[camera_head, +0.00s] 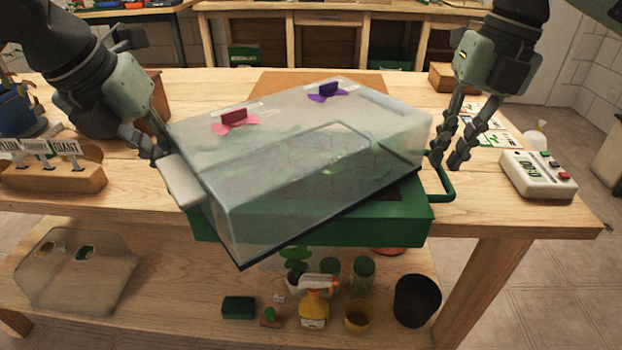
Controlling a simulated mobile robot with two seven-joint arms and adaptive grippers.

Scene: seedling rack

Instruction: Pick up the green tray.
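The green tray (400,225) lies on the near part of the wooden bench, its front wall at the bench edge. A green loop handle (448,188) sticks out at its right end. A clear cover (310,185) with pink and purple tabs sits askew over the tray and hides most of it. My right gripper (448,158) is open and empty, with its fingers pointing down just above and behind the right handle. My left gripper (153,148) is at the cover's left end, by a pale block (182,182). Its grip and the tray's left handle are hidden.
A white box with buttons (538,175) stands at the right, near several cards (485,128). A wooden holder with signs (50,172) stands at the left. The lower shelf (180,300) holds bottles, jars and a black pot (417,298).

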